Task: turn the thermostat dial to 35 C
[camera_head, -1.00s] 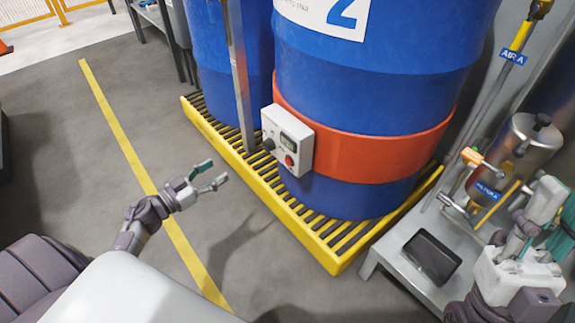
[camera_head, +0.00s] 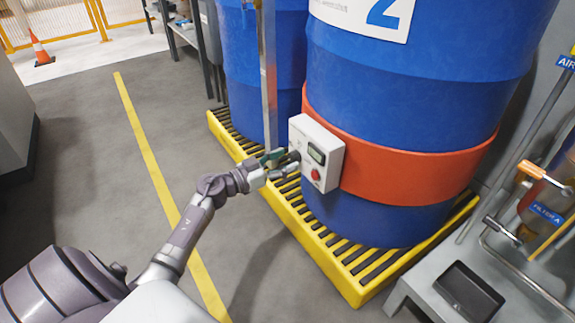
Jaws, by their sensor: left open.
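The thermostat box (camera_head: 320,143) is pale grey and fixed to an orange band (camera_head: 400,172) around the blue drum (camera_head: 400,100) marked 2. It has a small display (camera_head: 316,153) and a red button (camera_head: 315,174). The dark dial (camera_head: 294,155) sits on the box's left part, partly hidden by my gripper. My left gripper (camera_head: 283,163) is open, with its fingertips at the dial, one finger above and one below. I cannot tell whether they touch it. The display reading is too small to make out. My right gripper is out of view.
A yellow pallet (camera_head: 345,283) with dark slats carries the drums. A metal post (camera_head: 268,80) stands just left of the box. A grey bench with a black tray (camera_head: 470,290) and pipework is at the right. The floor at left is open.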

